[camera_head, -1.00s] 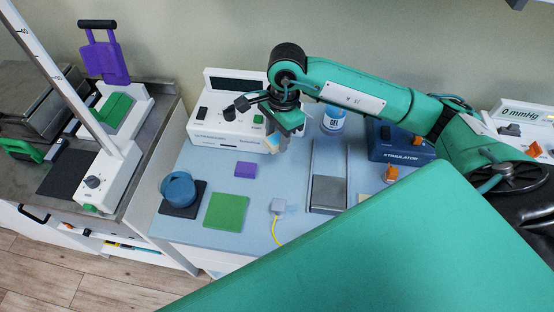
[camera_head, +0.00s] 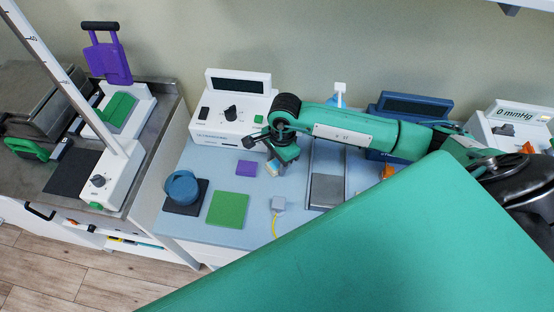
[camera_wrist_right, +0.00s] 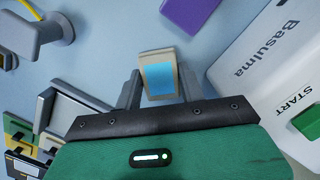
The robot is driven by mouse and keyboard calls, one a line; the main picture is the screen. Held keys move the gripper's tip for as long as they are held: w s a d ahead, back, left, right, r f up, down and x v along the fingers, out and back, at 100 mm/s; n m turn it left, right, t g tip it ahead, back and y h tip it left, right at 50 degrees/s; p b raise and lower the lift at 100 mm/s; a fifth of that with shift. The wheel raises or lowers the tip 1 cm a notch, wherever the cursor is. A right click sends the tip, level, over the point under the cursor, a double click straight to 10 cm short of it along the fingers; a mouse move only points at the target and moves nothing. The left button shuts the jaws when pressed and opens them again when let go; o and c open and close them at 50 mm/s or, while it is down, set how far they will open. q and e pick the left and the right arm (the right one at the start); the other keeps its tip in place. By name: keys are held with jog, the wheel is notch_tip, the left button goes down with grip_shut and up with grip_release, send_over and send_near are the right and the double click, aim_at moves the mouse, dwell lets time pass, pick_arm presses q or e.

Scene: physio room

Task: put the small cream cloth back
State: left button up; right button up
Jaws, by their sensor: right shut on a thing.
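My right gripper (camera_head: 277,162) is above the blue table (camera_head: 214,172), in front of the white control box. It is shut on a small cream thing (camera_wrist_right: 152,56) with a light-blue face, which I take to be the small cream cloth. In the right wrist view the cream piece sits between the two grey fingers. In the head view it is small and partly hidden by the gripper (camera_head: 272,168). My left gripper is not in view.
A purple pad (camera_head: 246,169), a green pad (camera_head: 228,209) and a blue round pot (camera_head: 182,186) lie to the left. A grey probe (camera_head: 278,203) with a yellow cable and a grey block (camera_head: 326,190) stand nearby. The white box (camera_head: 232,124) and blue stimulator (camera_head: 410,106) border the back.

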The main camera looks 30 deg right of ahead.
jog(key=shift+f+b, duration=0.25)
jog(key=shift+b, duration=0.05)
jog(key=o, duration=1)
jog(key=shift+r, duration=0.1)
jog(key=shift+o, duration=0.2)
jog(key=shift+r+p, duration=0.2)
jog(key=shift+p, duration=0.15)
jog(key=shift+w+d+r, duration=0.1)
jog(key=shift+r, duration=0.25)
notch_tip(320, 180, up, 11)
jog(key=d+b, duration=0.1)
jog(key=b, duration=0.1)
jog(key=shift+d+b, duration=0.15)
jog(key=shift+b, duration=0.25)
